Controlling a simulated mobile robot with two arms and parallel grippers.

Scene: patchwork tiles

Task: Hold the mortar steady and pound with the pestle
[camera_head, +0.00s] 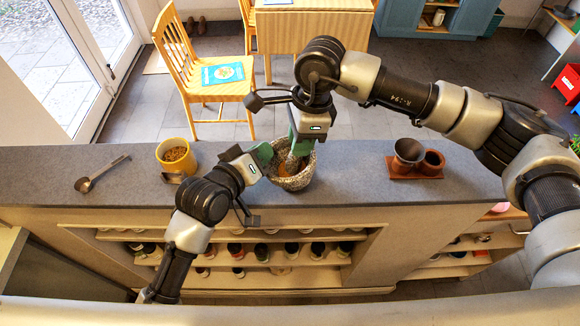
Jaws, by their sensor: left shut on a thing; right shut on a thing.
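The speckled grey stone mortar (297,181) stands upright on the grey counter, with something orange-yellow inside it. My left gripper (264,156) is shut at the mortar's left rim. My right gripper (300,146) comes down from above over the mortar's opening and is shut on the pestle (291,163). Only a small part of the pestle shows between the gripper and the mortar's inside. Its lower end is hard to make out, so I cannot tell whether it touches the contents.
On the counter (340,185), a yellow pot (176,156) of grains and a metal scoop (100,174) lie to the left. A brown cup set (415,160) on a small tray stands to the right. Shelves with jars (237,252) sit below. A wooden chair (205,80) stands behind.

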